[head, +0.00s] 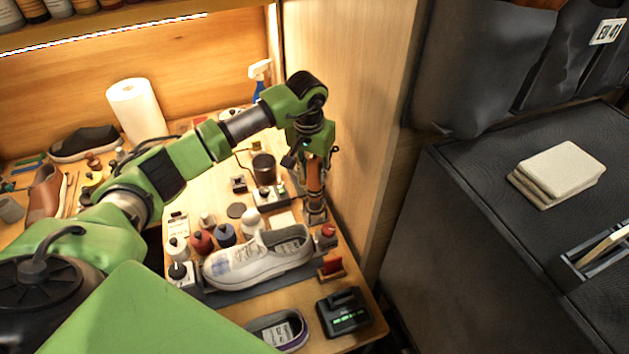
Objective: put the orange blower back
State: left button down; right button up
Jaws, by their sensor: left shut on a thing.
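My left gripper (312,160) points down over the right side of the wooden bench, close to the wooden side panel. It is shut on the orange blower (314,179), which hangs upright below the fingers. The gripper hides the blower's upper part. A small grey stand (316,214) is directly under the blower. I cannot tell whether the blower touches it or is just above it. My right gripper is not in view.
A white sneaker (255,258) lies on a dark mat in front. Several small bottles, a dark cup (264,167) and a control box (269,195) stand nearby. A black device (343,312) is at the front. The side panel (345,100) closes off the right.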

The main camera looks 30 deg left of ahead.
aim_at(314, 182)
pick_arm(q)
jog(key=shift+f, duration=0.4)
notch_tip(314, 182, down, 3)
jog(key=shift+r+p, duration=0.1)
jog(key=shift+p, duration=0.5)
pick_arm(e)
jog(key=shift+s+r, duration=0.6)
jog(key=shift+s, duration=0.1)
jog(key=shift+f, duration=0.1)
pick_arm(q)
jog(key=shift+f+b, duration=0.25)
jog(key=shift+b, duration=0.1)
jog(key=c, duration=1.6)
grip_release()
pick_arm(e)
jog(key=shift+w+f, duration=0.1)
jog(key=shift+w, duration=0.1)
